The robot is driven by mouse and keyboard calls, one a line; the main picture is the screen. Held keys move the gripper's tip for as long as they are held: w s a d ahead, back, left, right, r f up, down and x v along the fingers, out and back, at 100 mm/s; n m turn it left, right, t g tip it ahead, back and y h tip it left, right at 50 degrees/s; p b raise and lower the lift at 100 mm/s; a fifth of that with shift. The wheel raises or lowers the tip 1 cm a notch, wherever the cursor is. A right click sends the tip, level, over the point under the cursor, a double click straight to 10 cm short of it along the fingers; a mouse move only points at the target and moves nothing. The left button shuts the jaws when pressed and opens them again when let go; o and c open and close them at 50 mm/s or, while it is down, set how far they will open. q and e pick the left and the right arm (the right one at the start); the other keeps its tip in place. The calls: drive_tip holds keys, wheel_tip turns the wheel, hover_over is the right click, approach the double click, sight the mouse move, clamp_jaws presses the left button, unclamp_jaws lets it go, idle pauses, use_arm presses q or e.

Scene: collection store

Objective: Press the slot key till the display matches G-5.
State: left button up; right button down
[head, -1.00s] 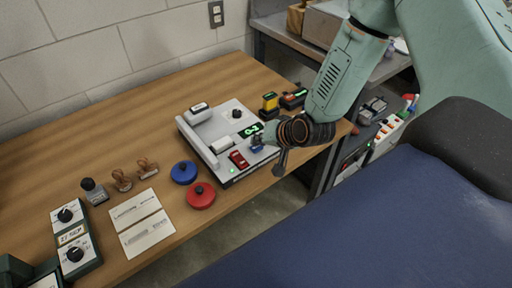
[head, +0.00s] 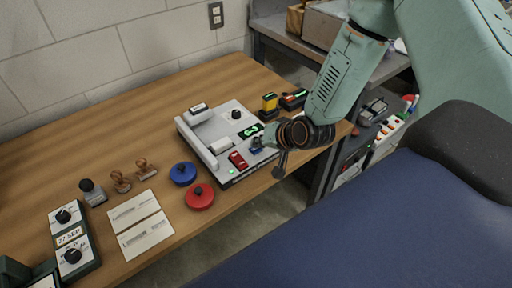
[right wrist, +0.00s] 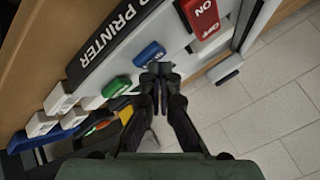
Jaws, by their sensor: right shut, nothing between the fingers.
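The grey printer (head: 202,138) stands on the wooden table, its small dark display (head: 250,131) lit with green characters too small to read surely. A blue key (head: 256,150) is on its front part; in the right wrist view the blue key (right wrist: 149,54) lies beside a green key (right wrist: 118,86). I cannot tell which is the slot key. My right gripper (right wrist: 161,72) is shut and empty, its tips right at the blue key's edge; I cannot tell whether they touch. In the head view the right gripper (head: 266,146) partly covers the keys. My left gripper is out of view.
A red ON/OFF switch (right wrist: 202,17) sits close to the blue key. Red (head: 199,197) and blue (head: 183,173) round-knobbed pads, stamps (head: 121,181) and paper labels (head: 146,238) lie left of the printer. Yellow-black (head: 269,103) and dark green-lit items stand behind my right gripper.

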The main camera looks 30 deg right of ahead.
sight(258, 150)
idle(0.4)
drive_tip(key=shift+a+r+p, duration=0.1)
drive_tip(key=shift+r+p, duration=0.75)
wheel_tip(258, 150, up, 5)
drive_tip(key=p, duration=0.4)
drive_tip(key=shift+p, duration=0.35)
idle(1.5)
